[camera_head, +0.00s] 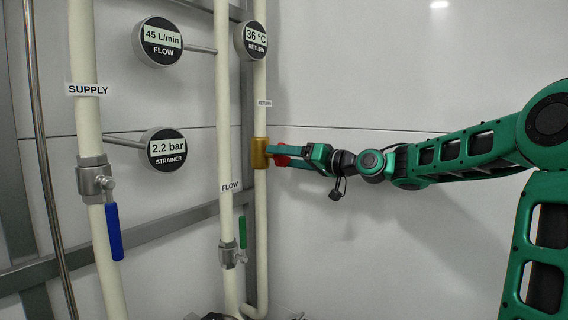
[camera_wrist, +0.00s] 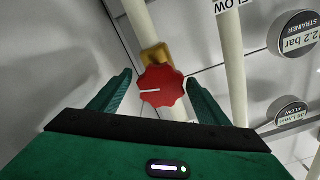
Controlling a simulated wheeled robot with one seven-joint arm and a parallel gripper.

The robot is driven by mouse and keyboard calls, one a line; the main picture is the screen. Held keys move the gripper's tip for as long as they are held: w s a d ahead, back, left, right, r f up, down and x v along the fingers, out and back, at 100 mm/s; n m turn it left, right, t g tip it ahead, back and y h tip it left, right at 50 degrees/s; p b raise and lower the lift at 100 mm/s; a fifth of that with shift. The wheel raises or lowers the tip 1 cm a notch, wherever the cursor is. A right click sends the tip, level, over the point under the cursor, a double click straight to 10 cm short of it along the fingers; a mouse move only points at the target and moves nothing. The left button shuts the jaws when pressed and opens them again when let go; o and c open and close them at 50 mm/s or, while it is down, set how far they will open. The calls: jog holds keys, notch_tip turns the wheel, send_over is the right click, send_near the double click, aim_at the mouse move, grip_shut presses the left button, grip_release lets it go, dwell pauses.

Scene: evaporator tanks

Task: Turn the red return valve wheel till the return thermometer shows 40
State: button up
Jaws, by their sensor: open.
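The red return valve wheel (camera_wrist: 161,86) sits on a brass valve body (camera_wrist: 157,54) on the return pipe. It has a scalloped rim and a white pointer line, which points left in the wrist view. In the head view the wheel (camera_head: 282,160) is partly hidden by my gripper, beside the brass body (camera_head: 260,153). My gripper (camera_wrist: 155,90) is open, with one green finger on each side of the wheel; gaps show between fingers and wheel. In the head view my gripper (camera_head: 285,160) reaches in from the right. The return thermometer (camera_head: 256,38) reads 36 °C.
The supply pipe (camera_head: 87,140) has a blue lever (camera_head: 114,232). The flow pipe (camera_head: 223,120) has a green lever (camera_head: 243,232). The wall right of the return pipe is bare.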

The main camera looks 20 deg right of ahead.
jog(key=v, duration=1)
jog(key=shift+s+d, duration=0.15)
jog(key=shift+d, duration=0.05)
jog(key=shift+f, duration=0.1)
jog(key=s+f+m+g+h, duration=0.1)
jog(key=s+f+g+h, duration=0.2)
jog(key=f, duration=0.8)
jog(key=s+f+m+g+h, duration=0.1)
jog(key=s+f+g+h, duration=0.25)
jog(key=f, duration=0.75)
jog(key=s+d+f+m+g+h, duration=0.1)
jog(key=s+d+f+m+g, duration=0.1)
jog(key=s, duration=0.9)
jog(key=s+d+f+m+g+h, duration=0.1)
jog(key=s+d+f+g, duration=0.1)
jog(key=s, duration=0.9)
jog(key=s+d+f+m+g+h, duration=0.2)
jog(key=s+f+g, duration=0.2)
jog(key=s, duration=0.7)
jog(key=shift+f+m, duration=0.3)
jog(key=shift+f, duration=0.15)
